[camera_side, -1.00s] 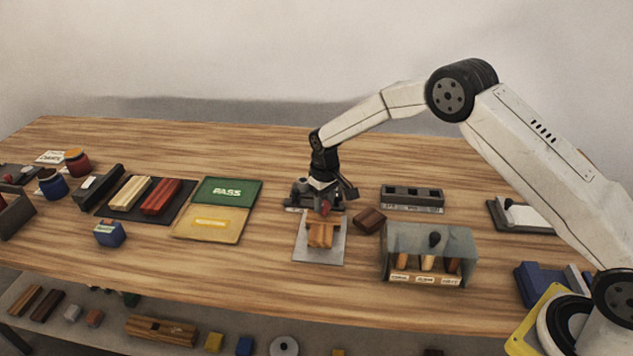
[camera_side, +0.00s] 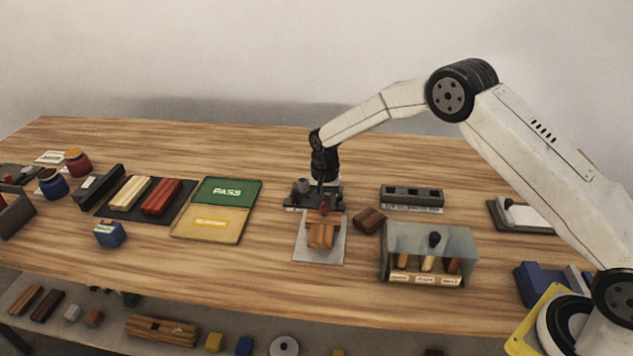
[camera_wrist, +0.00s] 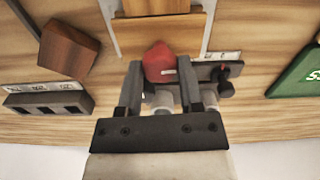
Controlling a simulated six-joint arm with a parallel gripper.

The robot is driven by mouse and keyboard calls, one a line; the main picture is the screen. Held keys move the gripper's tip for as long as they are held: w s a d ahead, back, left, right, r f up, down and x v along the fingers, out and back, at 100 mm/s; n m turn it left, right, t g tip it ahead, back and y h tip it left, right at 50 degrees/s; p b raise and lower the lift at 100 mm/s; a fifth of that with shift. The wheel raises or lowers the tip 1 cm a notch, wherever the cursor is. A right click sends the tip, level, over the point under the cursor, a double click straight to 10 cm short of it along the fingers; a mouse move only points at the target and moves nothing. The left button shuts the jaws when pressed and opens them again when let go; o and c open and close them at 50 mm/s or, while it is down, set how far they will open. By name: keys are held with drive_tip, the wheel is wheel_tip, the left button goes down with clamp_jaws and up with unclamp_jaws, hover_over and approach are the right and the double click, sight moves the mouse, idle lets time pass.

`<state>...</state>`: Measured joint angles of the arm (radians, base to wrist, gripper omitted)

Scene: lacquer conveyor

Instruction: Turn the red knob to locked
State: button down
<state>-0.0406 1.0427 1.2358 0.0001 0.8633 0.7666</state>
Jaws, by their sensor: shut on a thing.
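The red knob (camera_wrist: 158,63) shows between my fingers in the wrist view, with a small pale mark on its face. It sits on a dark grey fixture (camera_wrist: 205,72) with a white label strip beside it, whose text I cannot read. In the side view only a small red part of the knob (camera_side: 325,209) shows below my gripper (camera_side: 323,196). In the wrist view my gripper (camera_wrist: 160,85) is shut on the knob, one finger on each side. The fingers partly hide the fixture, and I cannot tell which mark the knob points to.
A wooden piece (camera_side: 322,236) on a grey plate stands just in front of the fixture. A dark brown block (camera_side: 369,220) and a grey slotted holder (camera_side: 412,196) are to the right. A clear-fronted box (camera_side: 430,245) stands front right. Green and yellow pads (camera_side: 226,191) lie left.

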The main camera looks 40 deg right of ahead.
sight(325, 204)
drive_tip(key=shift+m, duration=0.3)
drive_tip(key=shift+c, duration=1.2)
unclamp_jaws()
drive_tip(key=shift+r, duration=3.9)
